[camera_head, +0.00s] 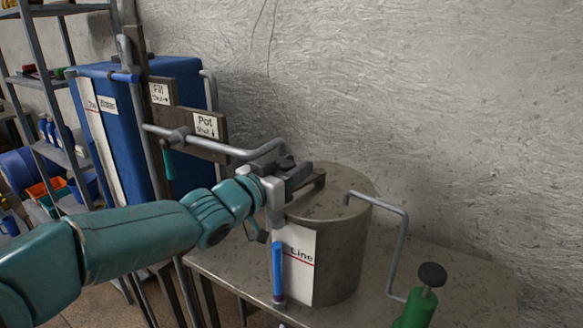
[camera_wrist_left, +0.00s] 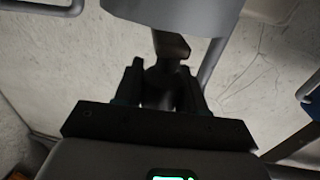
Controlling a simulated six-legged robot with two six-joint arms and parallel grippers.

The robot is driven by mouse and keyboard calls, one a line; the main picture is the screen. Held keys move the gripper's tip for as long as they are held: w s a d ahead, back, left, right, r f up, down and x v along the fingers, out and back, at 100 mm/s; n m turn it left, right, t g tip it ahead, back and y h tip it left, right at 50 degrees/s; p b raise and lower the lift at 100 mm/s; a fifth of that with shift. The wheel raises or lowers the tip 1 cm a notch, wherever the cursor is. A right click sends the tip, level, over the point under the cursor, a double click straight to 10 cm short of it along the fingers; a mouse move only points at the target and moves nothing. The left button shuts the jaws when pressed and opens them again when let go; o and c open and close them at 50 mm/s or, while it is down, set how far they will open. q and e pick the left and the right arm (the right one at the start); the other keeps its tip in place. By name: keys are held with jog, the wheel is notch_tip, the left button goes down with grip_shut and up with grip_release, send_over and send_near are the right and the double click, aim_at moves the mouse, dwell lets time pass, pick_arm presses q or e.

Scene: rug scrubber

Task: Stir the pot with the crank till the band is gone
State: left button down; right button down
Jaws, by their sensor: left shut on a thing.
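The pot (camera_head: 340,235) is a grey metal cylinder on the bench, with a white card (camera_head: 300,262) marked "Line" and a red line on its front. My left gripper (camera_head: 292,182) is over the pot's top left, shut on the crank (camera_head: 316,181), a dark bar above the lid. In the left wrist view, the fingers (camera_wrist_left: 158,85) close around a brownish bar (camera_wrist_left: 172,45). The crank's pivot is mostly hidden. My right gripper is out of view.
A blue tank (camera_head: 185,130) with "Fill" and "Pot" valve signs stands behind left, its pipe reaching over the pot. A bent outlet pipe (camera_head: 405,235) leads right to a green container (camera_head: 418,308) with a black knob. Shelves (camera_head: 45,85) stand far left.

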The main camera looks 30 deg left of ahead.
pick_arm(q)
jog(key=shift+d, duration=0.1)
dwell(0.4)
jog(key=c, duration=0.9)
grip_release()
jog(key=shift+c, duration=0.2)
jog(key=shift+o, duration=1)
jog(key=shift+w+d, duration=0.1)
jog(key=shift+s+a, duration=0.2)
jog(key=shift+s, duration=0.2)
jog(key=s+a, duration=0.1)
jog(key=s, duration=1.4)
jog(key=shift+s+p, duration=0.25)
jog(key=shift+p, duration=0.1)
jog(key=shift+a, duration=0.1)
